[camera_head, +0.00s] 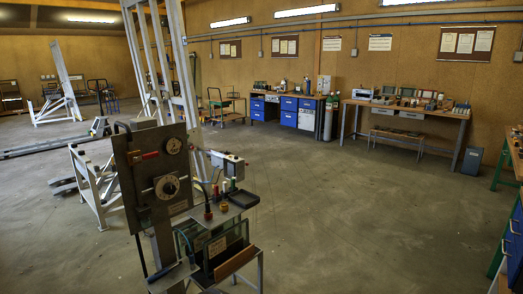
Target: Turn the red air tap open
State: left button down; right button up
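A dark upright control panel (130,184) stands on a metal frame in the left foreground. A small red lever (149,155), which looks like the red air tap, sticks out on its face near the upper left. It lies roughly level, pointing toward the upper round gauge (173,146). A second round dial (167,187) sits below. The lever is too small to tell how its valve is set. Neither of my grippers is in view.
Right of the panel are a white box (228,165), small bottles, a black tray (243,199) and a glass-sided tank (222,243). A tall metal frame (160,60) rises behind. Workbenches (405,112) line the back wall. Open floor (350,215) lies to the right.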

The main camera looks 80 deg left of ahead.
aim_at(152, 155)
jog(key=k+j+u, duration=0.15)
jog(key=u, duration=4)
jog(key=l+u, duration=0.2)
jog(key=u, duration=0.15)
jog(key=l+u, duration=0.45)
jog(key=u, duration=0.2)
jog(key=k+l+u, duration=0.4)
jog(key=l+u, duration=0.15)
jog(key=l, duration=0.25)
jog(key=k+l+u, duration=0.15)
jog(key=l, duration=0.25)
jog(key=k+l+u, duration=0.1)
jog(key=k+l, duration=0.4)
jog(key=l, duration=0.2)
jog(key=k+l, duration=0.15)
jog(key=l, duration=0.15)
jog(key=k+l, duration=0.15)
jog(key=l, duration=0.2)
